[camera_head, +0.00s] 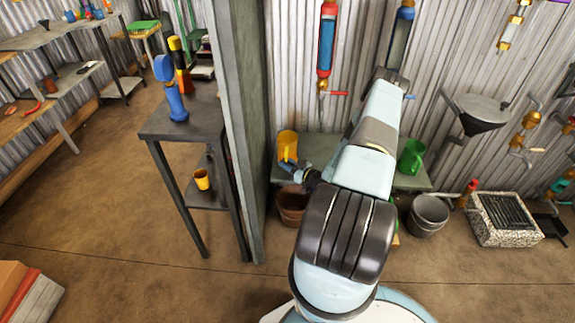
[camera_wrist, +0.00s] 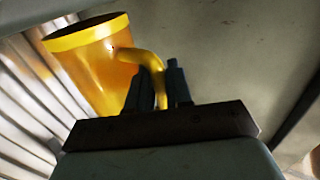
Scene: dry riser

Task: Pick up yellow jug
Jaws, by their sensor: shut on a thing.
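The yellow jug (camera_head: 287,143) is at the left end of a grey-green bench (camera_head: 318,145) against the corrugated wall. In the wrist view the yellow jug (camera_wrist: 95,62) fills the upper left, with its rim at the top and its curved handle reaching right. My gripper (camera_wrist: 158,88) is shut on the jug's handle, one dark finger on each side of it. In the head view my gripper (camera_head: 292,168) is small and dark beside the jug, partly hidden by my arm. I cannot tell whether the jug's base touches the bench.
A green jug (camera_head: 411,157) stands at the bench's right end. A brown pot (camera_head: 292,207) and a grey bucket (camera_head: 428,215) are below. A grey post (camera_head: 240,120) rises close left of the jug. Red (camera_head: 326,45) and dark cylinders hang on the wall above.

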